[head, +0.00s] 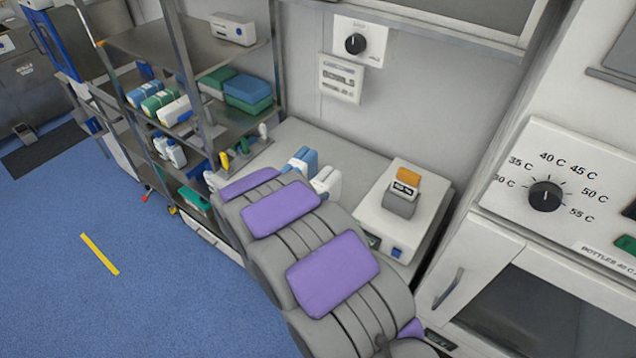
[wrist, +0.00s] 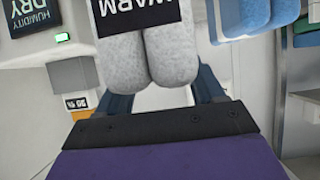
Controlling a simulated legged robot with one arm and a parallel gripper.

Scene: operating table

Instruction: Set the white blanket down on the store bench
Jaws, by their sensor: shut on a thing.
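The white blanket (wrist: 166,55) is a pale fleecy double roll with a black "WARM" label, upside down in the wrist view. My gripper (wrist: 158,88) is shut on it, with a blue finger at each side. A grey-topped bench (head: 352,148) stands against the wall beyond my arm. Whether the blanket touches any surface cannot be told.
A loaded metal shelf (head: 215,55) stands left, a warming cabinet (head: 560,175) right. Bare bench top shows at the back.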

